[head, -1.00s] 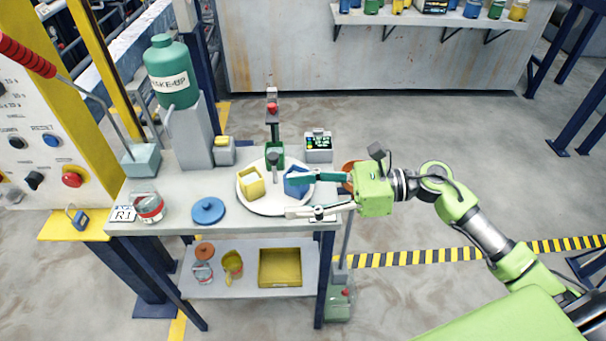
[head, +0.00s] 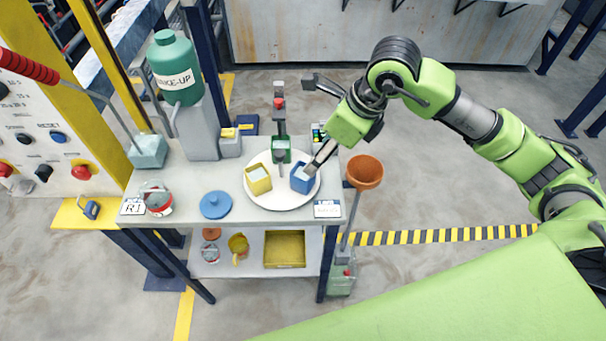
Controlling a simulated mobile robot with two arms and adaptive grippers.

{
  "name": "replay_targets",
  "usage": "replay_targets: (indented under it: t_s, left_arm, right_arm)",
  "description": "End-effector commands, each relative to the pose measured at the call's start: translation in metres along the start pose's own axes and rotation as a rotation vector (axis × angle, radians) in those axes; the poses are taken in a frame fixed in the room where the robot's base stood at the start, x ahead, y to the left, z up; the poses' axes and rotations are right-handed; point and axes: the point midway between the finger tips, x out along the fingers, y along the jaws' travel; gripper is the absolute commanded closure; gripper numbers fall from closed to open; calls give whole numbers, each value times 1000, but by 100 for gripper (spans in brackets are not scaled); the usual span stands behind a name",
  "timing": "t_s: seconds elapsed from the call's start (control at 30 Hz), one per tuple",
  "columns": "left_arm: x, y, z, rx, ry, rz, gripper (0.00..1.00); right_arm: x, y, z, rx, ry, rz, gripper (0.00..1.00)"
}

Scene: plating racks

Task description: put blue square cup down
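The blue square cup (head: 301,181) stands upright on the white round plate (head: 283,205), on its right side. Beside it on the same plate stands a yellow square cup (head: 258,182). My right gripper (head: 313,165) reaches down from the upper right, with its fingertips at the upper right rim of the blue cup. The fingers overlap in this view, so whether they are shut on the cup wall is hidden. My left gripper is not in view.
A green stand (head: 281,150) rises at the plate's back edge. A blue lid (head: 215,205) and a red-and-white can (head: 158,200) are to the left. An orange funnel (head: 365,172) stands off the right edge. The grey tabletop (head: 180,215) has free room at the front left.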

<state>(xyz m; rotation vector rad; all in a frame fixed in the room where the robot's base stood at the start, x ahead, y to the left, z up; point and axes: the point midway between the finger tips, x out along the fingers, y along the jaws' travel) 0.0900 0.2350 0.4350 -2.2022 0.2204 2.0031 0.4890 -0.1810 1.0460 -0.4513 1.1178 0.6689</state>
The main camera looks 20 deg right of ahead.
Motion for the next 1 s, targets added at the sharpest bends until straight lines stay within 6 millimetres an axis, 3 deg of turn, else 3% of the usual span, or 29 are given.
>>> replay_targets:
  t_s: [0.23, 0.47, 0.63, 0.8, 1.0]
  left_arm:
    - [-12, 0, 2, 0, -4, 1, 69]
    - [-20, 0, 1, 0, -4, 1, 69]
    - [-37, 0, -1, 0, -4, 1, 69]
    - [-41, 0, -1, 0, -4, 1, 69]
    - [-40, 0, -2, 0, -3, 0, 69]
  right_arm:
    - [42, 1, 2, 1, -1, 4, 46]
    - [57, 2, 3, -1, -1, 5, 46]
    - [79, 5, 6, 1, 1, 7, 46]
    - [101, 4, 5, 0, -1, 4, 46]
    - [105, 4, 4, -1, -2, 3, 46]
